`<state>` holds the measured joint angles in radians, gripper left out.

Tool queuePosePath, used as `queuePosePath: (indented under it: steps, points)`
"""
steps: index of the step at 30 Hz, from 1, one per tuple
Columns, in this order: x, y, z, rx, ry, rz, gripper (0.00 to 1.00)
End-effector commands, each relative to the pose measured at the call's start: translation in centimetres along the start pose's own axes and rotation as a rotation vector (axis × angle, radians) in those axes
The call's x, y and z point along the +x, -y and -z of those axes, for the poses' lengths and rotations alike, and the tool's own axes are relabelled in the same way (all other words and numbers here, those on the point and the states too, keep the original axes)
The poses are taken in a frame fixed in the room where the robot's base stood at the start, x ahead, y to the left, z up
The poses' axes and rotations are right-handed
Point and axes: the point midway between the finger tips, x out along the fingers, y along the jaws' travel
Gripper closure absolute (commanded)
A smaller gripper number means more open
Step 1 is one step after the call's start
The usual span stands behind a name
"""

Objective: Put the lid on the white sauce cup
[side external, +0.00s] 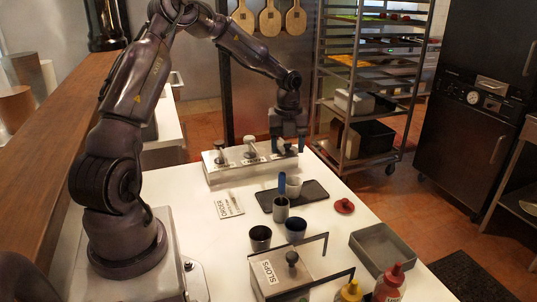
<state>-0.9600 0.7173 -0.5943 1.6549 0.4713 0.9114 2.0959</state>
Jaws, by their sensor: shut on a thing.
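A small white cup (294,184) stands on a dark tray (316,197) in the middle of the table; its inside is too small to make out. A small red lid-like disc with a raised middle (344,206) lies on the white table right of the tray. My gripper (287,148) points down over the right end of a steel box (232,168), behind the white cup and apart from it. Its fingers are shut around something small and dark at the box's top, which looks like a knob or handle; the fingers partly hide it.
Two dark cups (260,238), a SLOPS box (270,280), an empty grey pan (384,250) and red (391,284) and yellow bottles (351,291) stand nearer. An order card (228,205) lies left.

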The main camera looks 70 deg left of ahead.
Motion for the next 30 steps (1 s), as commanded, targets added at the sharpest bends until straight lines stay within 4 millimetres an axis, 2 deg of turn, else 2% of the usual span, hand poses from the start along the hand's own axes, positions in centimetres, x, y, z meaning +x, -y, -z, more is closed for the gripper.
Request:
queuePosePath:
  steps: [3,6,9,12,30]
  points:
    - [0.4,1.8,-1.9,-0.012,-0.001,-0.005,0.61]
    - [0.9,2.6,-3.0,-0.022,-0.001,-0.014,0.61]
    - [3.4,2.4,-2.7,-0.02,-0.003,-0.016,0.61]
    - [4.8,2.3,-2.8,-0.021,-0.001,-0.014,0.61]
    - [9.0,2.3,-2.8,-0.022,0.0,-0.013,0.61]
